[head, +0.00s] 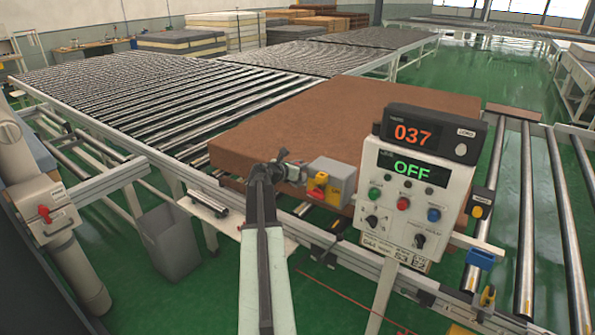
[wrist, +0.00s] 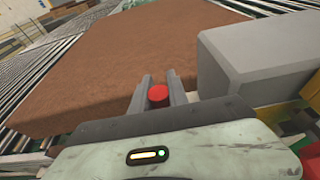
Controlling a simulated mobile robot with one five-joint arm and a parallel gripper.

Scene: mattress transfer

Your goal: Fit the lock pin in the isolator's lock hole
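The isolator (head: 341,177) is a grey box with a yellow face and red parts, on the near rail of the conveyor. In the wrist view its grey housing (wrist: 254,58) fills the right side, with yellow, red and green bits at the edge. I cannot make out the lock hole in either view. My gripper (head: 298,171) is just left of the isolator. In the wrist view my gripper (wrist: 159,88) has its two fingers closed around a red round piece (wrist: 158,95), apparently the lock pin's end. The rest of the pin is hidden.
A large brown mattress (head: 300,125) lies on the rollers behind the isolator. A control panel (head: 412,195) reading 037 and OFF stands close on the right. A grey bin (head: 170,245) and a pipe with a red-handled box (head: 45,210) are at left.

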